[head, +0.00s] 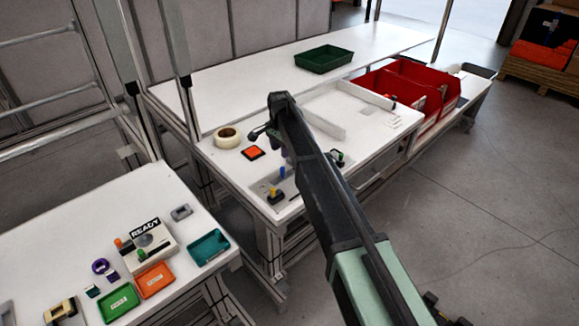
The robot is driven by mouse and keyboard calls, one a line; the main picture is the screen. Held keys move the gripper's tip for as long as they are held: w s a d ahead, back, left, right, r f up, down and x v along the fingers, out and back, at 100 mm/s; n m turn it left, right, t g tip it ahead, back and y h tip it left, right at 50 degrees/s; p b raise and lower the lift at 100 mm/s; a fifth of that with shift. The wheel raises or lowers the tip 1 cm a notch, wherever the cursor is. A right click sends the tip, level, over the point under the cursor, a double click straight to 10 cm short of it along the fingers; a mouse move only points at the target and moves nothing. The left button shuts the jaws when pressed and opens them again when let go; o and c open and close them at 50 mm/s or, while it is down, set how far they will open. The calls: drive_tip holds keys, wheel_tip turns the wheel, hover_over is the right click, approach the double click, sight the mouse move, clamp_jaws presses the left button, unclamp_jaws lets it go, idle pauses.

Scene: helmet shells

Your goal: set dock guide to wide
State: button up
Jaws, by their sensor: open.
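My gripper (284,153) hangs from the dark arm over the near-left part of the middle table. Its fingers are small and partly hidden by the arm; they look empty. Below it is a small black control with a yellow knob (272,191) on a grey plate, with a blue knob (282,171) just behind. A control with a green knob (340,155) sits right of the arm. I cannot tell which control sets the dock guide. Two white rails, the left one (326,128) and the right one (366,95), stand apart on the tabletop, possibly the guide.
A tape roll (227,137) and an orange pad (253,153) lie left of my gripper. Red bins (432,72) stand at the right end. A green tray (324,60) is on the back table. The near-left table (60,225) holds a READY box (150,240) and small trays.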

sight(282, 167)
wheel_tip(282, 167, down, 11)
drive_tip(key=b, duration=1.1)
drive_tip(key=shift+w+d+f, duration=0.1)
drive_tip(key=shift+d+f, duration=0.05)
drive_tip(key=shift+c, duration=0.2)
clamp_jaws()
